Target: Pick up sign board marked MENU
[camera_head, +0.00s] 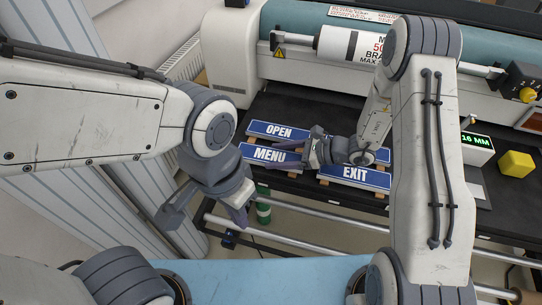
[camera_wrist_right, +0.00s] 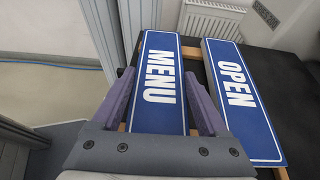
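The blue MENU sign board (camera_head: 262,154) with white letters lies flat on light wooden strips on the dark table. It also fills the middle of the right wrist view (camera_wrist_right: 160,60). My right gripper (camera_head: 287,156) reaches over its right end. In the right wrist view its two purple fingers (camera_wrist_right: 157,82) are apart, one along each long edge of the MENU board; I cannot tell whether they touch it. My left gripper (camera_head: 238,213) hangs below and left of the board, clear of it, fingers pointing down; its opening is not clear.
The blue OPEN sign (camera_head: 279,131) lies close behind MENU, with a narrow gap. The EXIT sign (camera_head: 355,175) lies to the right, partly under my right arm. A large roller machine (camera_head: 302,42) stands behind. A yellow block (camera_head: 515,163) is at far right. Metal rails run along the front.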

